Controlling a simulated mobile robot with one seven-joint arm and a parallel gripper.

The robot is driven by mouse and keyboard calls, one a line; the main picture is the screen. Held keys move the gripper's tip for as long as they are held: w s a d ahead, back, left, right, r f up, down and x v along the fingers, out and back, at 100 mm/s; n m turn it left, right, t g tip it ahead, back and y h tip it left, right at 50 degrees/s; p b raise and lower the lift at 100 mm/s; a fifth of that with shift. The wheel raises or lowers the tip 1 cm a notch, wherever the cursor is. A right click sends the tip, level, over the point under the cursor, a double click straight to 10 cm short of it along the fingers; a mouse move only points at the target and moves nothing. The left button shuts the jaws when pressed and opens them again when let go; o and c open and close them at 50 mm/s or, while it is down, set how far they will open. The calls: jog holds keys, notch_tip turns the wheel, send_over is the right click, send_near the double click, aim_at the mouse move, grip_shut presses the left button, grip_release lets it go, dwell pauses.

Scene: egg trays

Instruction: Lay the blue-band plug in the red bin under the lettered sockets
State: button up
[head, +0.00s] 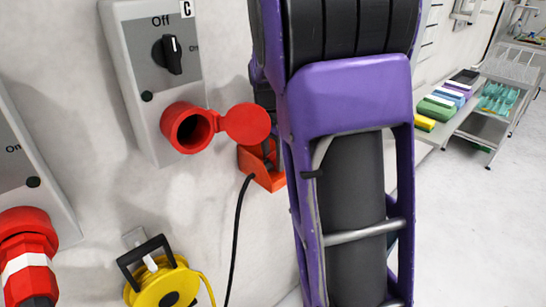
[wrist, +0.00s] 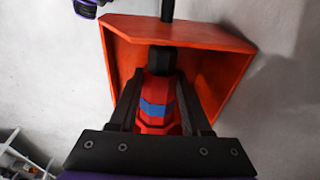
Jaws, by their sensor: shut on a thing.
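The blue-band plug (wrist: 157,108) is red with a blue band and a black end, from which a black cord runs out over the bin's edge. My gripper (wrist: 160,88) is shut on it, one dark finger on each side. The red bin (wrist: 195,38), orange-red, surrounds the plug's far end in the wrist view; I cannot tell whether the plug touches its floor.
A second socket box (head: 25,165) at the left holds a red plug with a white band (head: 25,263). A yellow cable reel (head: 165,283) hangs low on the wall. A black cord (head: 238,240) hangs from the bin. Shelves with coloured boxes (head: 440,107) stand far right, beside open floor.

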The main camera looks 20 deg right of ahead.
jog(key=o, duration=0.8)
jog(key=r+p, duration=0.1)
jog(key=r, duration=0.4)
jog(key=s+a+r, duration=0.1)
jog(key=r, duration=0.5)
jog(key=s+r+p, duration=0.1)
jog(key=r, duration=0.5)
jog(key=shift+a+r+p, duration=0.15)
jog(key=shift+a+p, duration=0.15)
jog(key=shift+p, duration=0.05)
jog(key=shift+s, duration=0.1)
